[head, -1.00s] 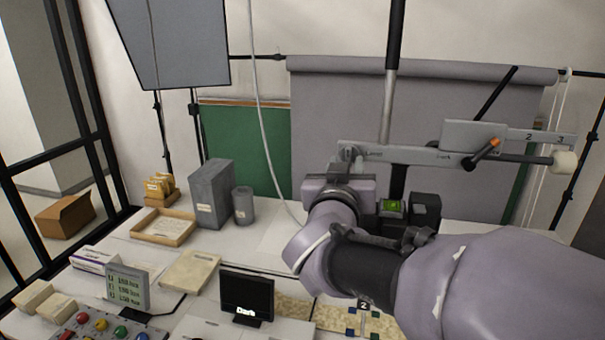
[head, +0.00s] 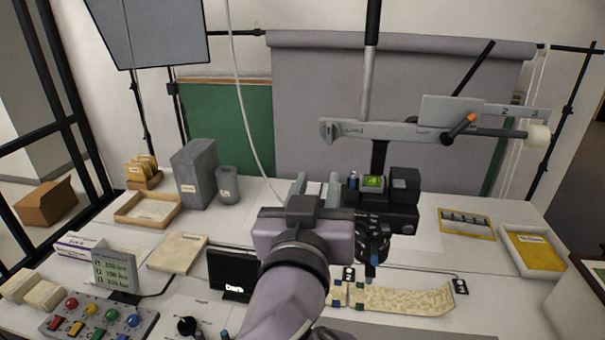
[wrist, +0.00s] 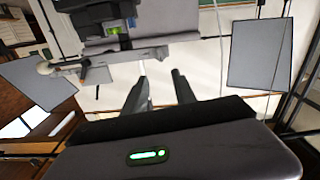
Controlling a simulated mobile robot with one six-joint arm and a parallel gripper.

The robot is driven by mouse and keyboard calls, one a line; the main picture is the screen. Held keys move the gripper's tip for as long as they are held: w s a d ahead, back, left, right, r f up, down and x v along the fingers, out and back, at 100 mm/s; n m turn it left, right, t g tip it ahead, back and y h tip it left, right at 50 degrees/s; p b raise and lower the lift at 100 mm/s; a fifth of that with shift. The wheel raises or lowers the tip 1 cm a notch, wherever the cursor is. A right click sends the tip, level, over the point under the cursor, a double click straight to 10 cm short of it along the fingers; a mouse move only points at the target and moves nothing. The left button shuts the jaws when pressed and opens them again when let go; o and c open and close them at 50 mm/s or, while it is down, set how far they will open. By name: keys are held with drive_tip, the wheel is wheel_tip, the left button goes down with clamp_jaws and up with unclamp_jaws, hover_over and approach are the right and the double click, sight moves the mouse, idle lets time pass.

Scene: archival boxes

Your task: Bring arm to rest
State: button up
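My gripper (head: 317,184) is above the middle of the white table in the head view, its two fingers pointing away from me toward the grey backdrop. The fingers stand apart with nothing between them. In the wrist view the two fingers (wrist: 160,92) are also spread, with only pale background between them. My arm comes up from the bottom of the head view and hides part of the table and the right edge of a small dark screen (head: 229,272) marked "Dark".
A camera stand (head: 385,215) stands just right of my gripper, with a grey beam (head: 370,131) above it. A parchment strip (head: 400,298) lies at the right front. A grey box (head: 195,172), a wooden tray (head: 122,216) and a button panel (head: 75,328) are at left.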

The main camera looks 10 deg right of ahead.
drive_tip(key=s+a+f+n+g+y+b, duration=0.1)
drive_tip(key=a+f+g+y+b, duration=0.1)
drive_tip(key=f+y+b, duration=0.55)
drive_tip(key=s+a+f+g+y+b, duration=0.2)
drive_tip(key=f+b, duration=0.2)
drive_tip(key=f, duration=0.6)
drive_tip(key=s+d+f+m+g+h+b, duration=0.1)
drive_tip(key=s+d+f+g, duration=0.2)
drive_tip(key=s+f, duration=0.3)
drive_tip(key=s+d+f+m+g+h+b, duration=0.1)
drive_tip(key=s+d+f+m+g+b, duration=0.1)
drive_tip(key=s+f, duration=0.4)
wheel_tip(320, 180, down, 2)
drive_tip(key=shift+s+d+f+g, duration=0.15)
drive_tip(key=shift+d+g, duration=0.4)
drive_tip(key=shift+g, duration=0.65)
